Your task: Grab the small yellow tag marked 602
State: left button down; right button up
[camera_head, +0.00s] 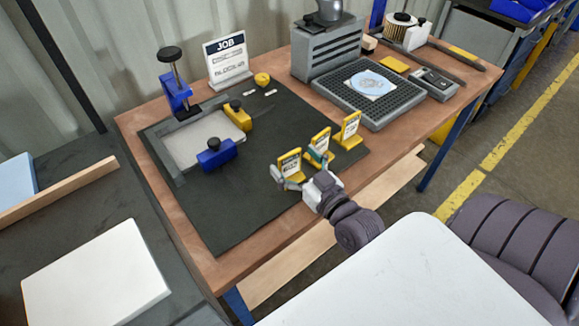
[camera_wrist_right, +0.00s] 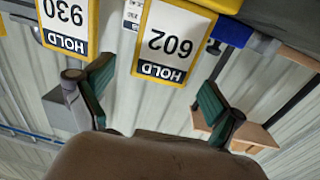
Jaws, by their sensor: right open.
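The yellow tag marked 602 (camera_wrist_right: 172,42) appears upside down in the right wrist view, with a HOLD band. It seems to be the leftmost of three upright yellow tags in the head view (camera_head: 288,163), though its number is too small to read there. My right gripper (camera_head: 303,172) is open, in front of this tag. In the wrist view its green-padded fingers (camera_wrist_right: 155,80) are spread to either side, with the tag beyond and between them, apparently not gripped. My left gripper is not in view.
A tag marked 930 (camera_wrist_right: 65,26) stands close beside, apparently the middle one (camera_head: 319,144); a third tag (camera_head: 348,130) is farther right. A blue block (camera_head: 217,154) and yellow block (camera_head: 238,116) sit at a grey plate's frame (camera_head: 180,172). The dark mat's front (camera_head: 235,215) is clear.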

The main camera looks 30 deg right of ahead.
jog(key=shift+w+f, duration=0.1)
jog(key=shift+w, duration=0.95)
jog(key=shift+s, duration=0.1)
jog(key=shift+c, duration=0.2)
jog(key=c, duration=1.6)
